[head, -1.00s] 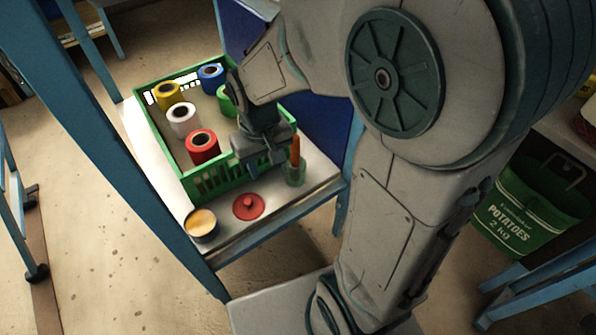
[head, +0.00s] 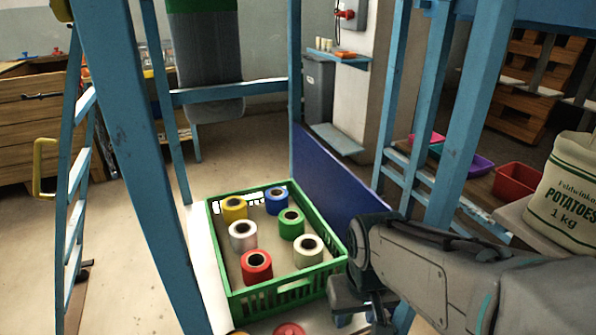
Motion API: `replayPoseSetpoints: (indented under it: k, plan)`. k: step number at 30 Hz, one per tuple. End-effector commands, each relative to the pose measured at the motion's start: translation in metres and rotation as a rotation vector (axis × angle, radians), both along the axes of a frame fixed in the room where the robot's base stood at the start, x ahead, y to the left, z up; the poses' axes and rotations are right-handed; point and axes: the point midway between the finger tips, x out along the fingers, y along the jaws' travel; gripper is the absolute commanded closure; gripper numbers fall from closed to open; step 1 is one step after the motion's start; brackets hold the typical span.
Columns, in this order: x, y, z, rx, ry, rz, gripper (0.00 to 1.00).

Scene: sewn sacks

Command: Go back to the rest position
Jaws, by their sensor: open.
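My gripper (head: 358,312) is at the lower middle of the head view, just right of the green crate's near right corner. It points down and its jaws are open and seem empty, though the fingertips are near the bottom edge of the picture. The green crate (head: 238,303) stands on a pale bench top. In it stand several spools: yellow (head: 234,208), blue (head: 277,201), white (head: 243,236), green (head: 292,222), red (head: 257,266) and cream (head: 308,251).
A red lid (head: 289,330) lies at the bottom edge, in front of the crate. Blue posts (head: 150,165) frame the bench, with a dark blue panel (head: 338,195) behind it. A potato sack (head: 570,195) stands at right.

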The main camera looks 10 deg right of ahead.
Motion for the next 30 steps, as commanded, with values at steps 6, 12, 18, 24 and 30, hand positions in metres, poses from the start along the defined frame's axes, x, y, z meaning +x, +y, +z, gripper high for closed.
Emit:
replayPoseSetpoints:
  k: [6,12,18,24,30]
  plan:
    - [0.007,-0.004,0.078,-0.011,-0.038,-0.001,0.59]
    - [0.014,-0.007,0.136,-0.022,-0.074,-0.002,0.59]
    - [0.018,-0.01,0.193,-0.03,-0.105,-0.004,0.59]
    - [0.015,-0.01,0.25,-0.026,-0.127,-0.013,0.59]
    - [0.006,-0.006,0.298,-0.011,-0.137,-0.023,0.59]
